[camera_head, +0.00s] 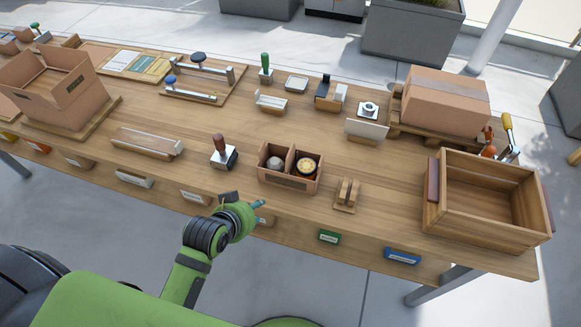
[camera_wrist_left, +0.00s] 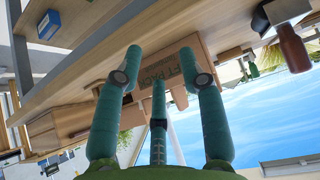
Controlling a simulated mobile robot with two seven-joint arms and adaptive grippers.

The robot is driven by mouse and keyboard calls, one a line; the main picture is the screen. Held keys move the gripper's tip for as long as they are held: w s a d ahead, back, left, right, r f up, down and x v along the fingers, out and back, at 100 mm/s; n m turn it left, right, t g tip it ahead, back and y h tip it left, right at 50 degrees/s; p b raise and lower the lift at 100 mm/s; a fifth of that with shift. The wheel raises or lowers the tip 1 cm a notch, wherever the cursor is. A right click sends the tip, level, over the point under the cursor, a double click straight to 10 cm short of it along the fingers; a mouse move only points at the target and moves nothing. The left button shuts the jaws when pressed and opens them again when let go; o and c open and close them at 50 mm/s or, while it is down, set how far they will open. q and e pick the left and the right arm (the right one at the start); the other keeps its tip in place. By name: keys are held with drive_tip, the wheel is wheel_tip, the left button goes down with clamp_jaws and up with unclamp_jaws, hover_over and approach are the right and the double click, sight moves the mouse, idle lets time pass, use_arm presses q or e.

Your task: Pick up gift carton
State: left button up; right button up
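The gift carton (camera_head: 290,182) is a small open brown box on the table near its front edge. It has two compartments, with a greyish round item (camera_head: 275,163) in the left one and a round item with a yellow-and-dark top (camera_head: 307,167) in the right one. In the left wrist view, a cardboard face with partly hidden "FT PACK" lettering (camera_wrist_left: 185,66) shows beyond the fingers. My left gripper (camera_head: 258,204) is at the table's front edge, just in front of the carton. Its teal fingers (camera_wrist_left: 160,60) are spread and empty, apart from the carton. My right gripper is out of view.
A stamp with a dark red handle (camera_head: 221,152) stands left of the carton, and a small wooden holder (camera_head: 346,194) stands right. A wooden crate (camera_head: 490,223) is at the right end, a large open box (camera_head: 60,97) at left. Bare tabletop lies behind the carton.

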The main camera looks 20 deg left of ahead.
sight(261, 149)
use_arm(q)
drive_tip(key=shift+w+a+r+n+t+y+p, duration=0.15)
drive_tip(key=shift+w+a+r+t, duration=0.5)
drive_tip(key=shift+w, duration=1.65)
drive_tip(key=shift+w+a+r+n+t+y+p, duration=0.1)
drive_tip(key=shift+w+a+r+n+t+p, duration=0.15)
drive_tip(key=shift+w+r+t, duration=1.45)
drive_tip(key=shift+w+a+f+n+t+y+p, duration=0.1)
drive_tip(key=shift+w+a+n+t+p, duration=0.2)
drive_tip(key=shift+w, duration=2.6)
drive_tip(key=shift+x, duration=2.05)
drive_tip(key=shift+s+a, duration=0.1)
drive_tip(key=shift+a, duration=0.1)
clamp_jaws()
